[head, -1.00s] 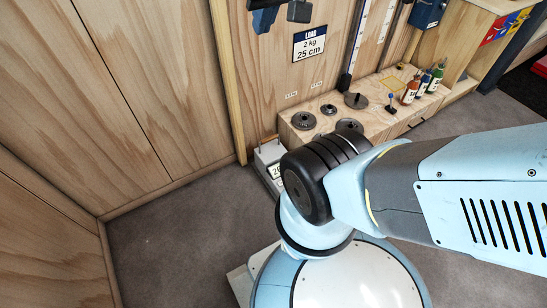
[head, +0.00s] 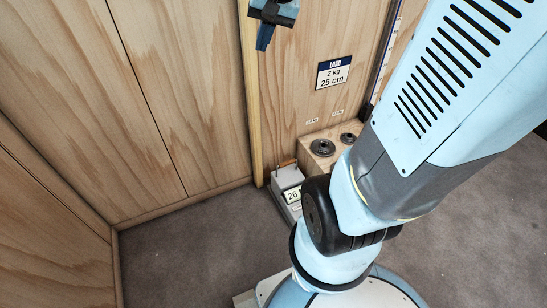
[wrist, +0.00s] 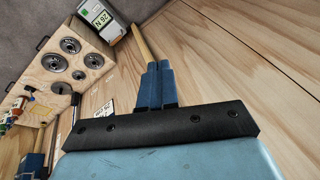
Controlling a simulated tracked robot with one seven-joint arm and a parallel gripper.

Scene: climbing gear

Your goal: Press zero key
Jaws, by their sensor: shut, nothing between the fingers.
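A small grey box with a lit number display stands on the floor against the wall. In the head view this display box (head: 285,179) shows 26, and my arm covers part of its surroundings. In the wrist view the display box (wrist: 107,28) is at the top, reading 26 N. I cannot make out a zero key on it in either view. My gripper (wrist: 159,68) has blue fingers, shut together and empty. In the head view my gripper (head: 265,40) hangs at the top, well above and left of the box, apart from it.
A wooden bench (wrist: 40,98) with several round dark weights stands beside the box. A LOAD sign (head: 334,72) reading 2 kg, 25 cm is on the plywood wall. A wooden post (head: 249,95) rises by the box. Grey floor (head: 180,245) is clear at the left.

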